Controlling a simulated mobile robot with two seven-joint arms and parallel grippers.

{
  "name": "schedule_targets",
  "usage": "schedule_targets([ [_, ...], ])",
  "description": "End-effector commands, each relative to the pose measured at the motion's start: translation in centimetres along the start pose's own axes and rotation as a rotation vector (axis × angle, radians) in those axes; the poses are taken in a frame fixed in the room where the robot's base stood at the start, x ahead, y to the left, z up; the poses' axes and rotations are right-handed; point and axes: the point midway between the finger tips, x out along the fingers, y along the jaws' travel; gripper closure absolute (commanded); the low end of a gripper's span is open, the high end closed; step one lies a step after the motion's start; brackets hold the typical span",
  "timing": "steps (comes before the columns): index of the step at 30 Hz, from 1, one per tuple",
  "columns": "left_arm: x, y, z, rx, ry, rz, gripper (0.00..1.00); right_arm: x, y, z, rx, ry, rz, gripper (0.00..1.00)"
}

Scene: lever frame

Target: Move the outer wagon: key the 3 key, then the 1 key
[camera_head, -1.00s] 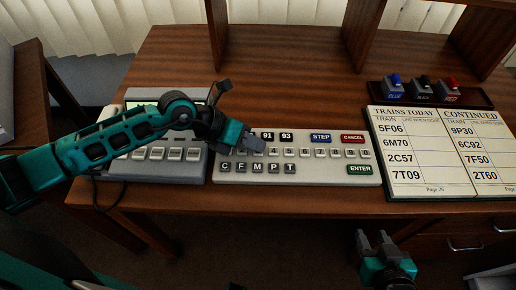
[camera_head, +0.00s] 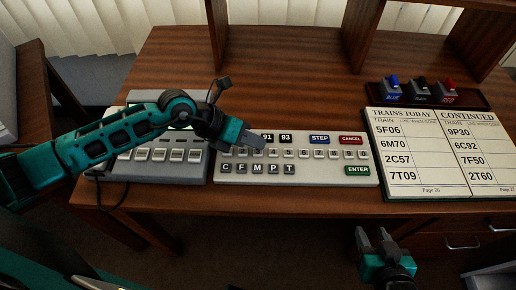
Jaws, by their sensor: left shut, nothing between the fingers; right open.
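The pale keypad (camera_head: 325,178) lies on the desk with a row of small number keys. My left gripper (camera_head: 257,142) is shut and empty, its tips over the left part of that row. The 3 key (camera_head: 257,153) shows just below the fingertips. The 1 key (camera_head: 226,153) lies to the left, below the gripper body. I cannot tell whether the tips touch a key; they look slightly above. My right gripper (camera_head: 374,241) is open and empty, in front of the desk edge. No wagon is in view.
A grey unit (camera_head: 165,172) with a row of keys stands left of the keypad, its screen mostly behind my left arm. A train list book (camera_head: 432,188) lies right. Behind it a dark tray holds blue, black and red items (camera_head: 421,88). Wooden uprights (camera_head: 360,35) stand at the back.

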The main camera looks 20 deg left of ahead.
Motion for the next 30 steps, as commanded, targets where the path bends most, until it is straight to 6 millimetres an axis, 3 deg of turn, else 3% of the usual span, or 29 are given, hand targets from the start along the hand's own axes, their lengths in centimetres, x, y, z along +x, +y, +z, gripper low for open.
schedule_targets([
  [18, -4.5, 4.2, -2.3, -0.002, 0.002, 0.002, 1.0, 0.5, 0.0, 0.7, 0.0, 0.0, 0.0, 0.57],
  [30, -5.2, 4.6, -2.5, 0.001, -0.001, 0.0, 1.0, 0.5, 0.0, 0.7, 0.0, 0.0, 0.0, 0.57],
])
